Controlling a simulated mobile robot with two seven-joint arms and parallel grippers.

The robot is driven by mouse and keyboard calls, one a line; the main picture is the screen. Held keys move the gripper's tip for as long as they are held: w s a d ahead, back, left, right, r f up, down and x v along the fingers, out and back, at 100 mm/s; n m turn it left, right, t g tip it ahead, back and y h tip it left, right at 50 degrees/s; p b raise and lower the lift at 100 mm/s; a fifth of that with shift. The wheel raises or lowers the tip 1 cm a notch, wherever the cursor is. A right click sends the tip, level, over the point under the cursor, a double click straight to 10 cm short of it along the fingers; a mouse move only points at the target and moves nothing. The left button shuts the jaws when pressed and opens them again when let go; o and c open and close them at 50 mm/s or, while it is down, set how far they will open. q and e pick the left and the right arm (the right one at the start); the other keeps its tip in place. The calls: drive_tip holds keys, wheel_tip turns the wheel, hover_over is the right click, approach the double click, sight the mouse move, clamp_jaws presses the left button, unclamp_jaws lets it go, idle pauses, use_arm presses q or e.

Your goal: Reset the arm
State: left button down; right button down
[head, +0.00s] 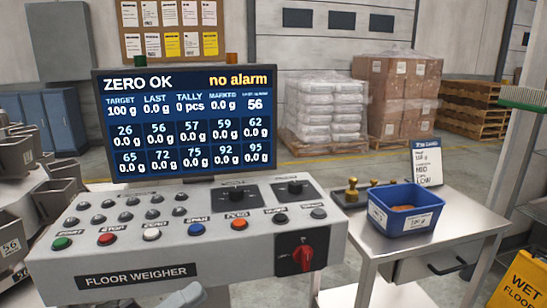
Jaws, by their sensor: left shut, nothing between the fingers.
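Part of my left gripper (184,296), light grey, shows at the bottom edge of the head view, in front of the lower face of the floor weigher console (215,262). It is shut and empty, and most of it is cut off by the picture's edge. It looks apart from the console's buttons, though the exact gap is hard to tell. My right gripper is not in view.
The console carries several buttons, black knobs and a red rotary switch (303,255). A screen (188,120) stands behind it. A blue bin (405,212) rests on a steel table (455,225) at right. Metal buckets (55,198) crowd the left. A yellow sign (522,283) stands lower right.

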use_arm(q)
drive_tip(key=a+f+n+t+y, duration=0.4)
drive_tip(key=f+n+y, duration=0.45)
drive_tip(key=n, duration=0.45)
drive_tip(key=s+a+f+n+g+y, duration=0.1)
drive_tip(key=s+f+n+g+y, duration=0.2)
drive_tip(key=s+f+n, duration=0.3)
drive_tip(key=s+a+f+n+g+y, duration=0.2)
drive_tip(key=s+f+n, duration=0.5)
drive_tip(key=f, duration=0.8)
drive_tip(key=shift+a+f+g+y+p, duration=0.25)
drive_tip(key=shift+f+g+y+p, duration=0.15)
drive_tip(key=shift+g+y, duration=0.4)
